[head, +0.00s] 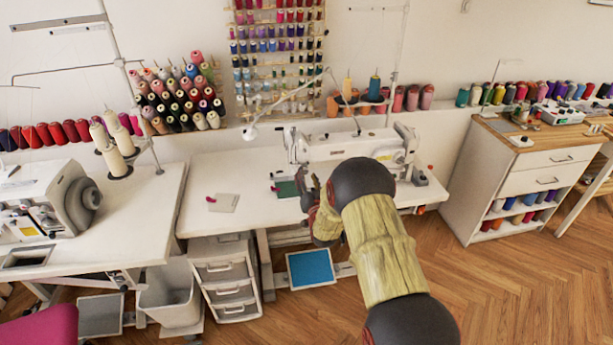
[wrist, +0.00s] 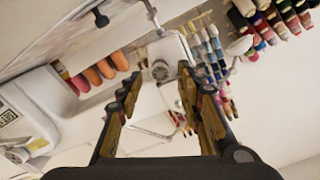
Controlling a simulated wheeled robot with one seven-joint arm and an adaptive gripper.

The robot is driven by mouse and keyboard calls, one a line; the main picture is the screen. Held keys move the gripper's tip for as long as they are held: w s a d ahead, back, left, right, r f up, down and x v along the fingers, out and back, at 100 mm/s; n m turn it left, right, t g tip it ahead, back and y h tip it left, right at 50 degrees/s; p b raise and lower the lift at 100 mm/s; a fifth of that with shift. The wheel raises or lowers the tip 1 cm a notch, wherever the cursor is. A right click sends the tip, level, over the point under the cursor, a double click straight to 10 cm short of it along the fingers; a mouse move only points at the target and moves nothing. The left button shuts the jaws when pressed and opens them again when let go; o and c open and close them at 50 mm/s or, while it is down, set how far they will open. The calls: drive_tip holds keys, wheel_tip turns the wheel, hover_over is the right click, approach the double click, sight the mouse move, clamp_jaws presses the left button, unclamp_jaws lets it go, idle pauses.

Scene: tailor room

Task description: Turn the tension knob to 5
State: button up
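A white sewing machine (head: 348,147) stands on the middle table. In the wrist view its white end (wrist: 168,58) lies beyond my fingers, and a small round grey knob-like part (wrist: 160,71) shows on it. I cannot read any number or mark on this part. My gripper (wrist: 161,78) is open, with one finger on each side of that part in the picture and nothing held between them. The fingers seem short of the machine, with no contact visible. In the head view my gripper (head: 312,188) is in front of the machine's left end; the knob does not show there.
The white table (head: 235,180) has free room at left, with a small grey pad (head: 223,202) on it. A thin lamp arm (head: 285,98) reaches over the machine's left side. Thread spools (head: 278,45) hang on the wall behind. A drawer unit (head: 228,285) stands below.

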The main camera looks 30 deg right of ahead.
drive_tip(key=v, duration=1)
drive_tip(key=shift+s, duration=0.1)
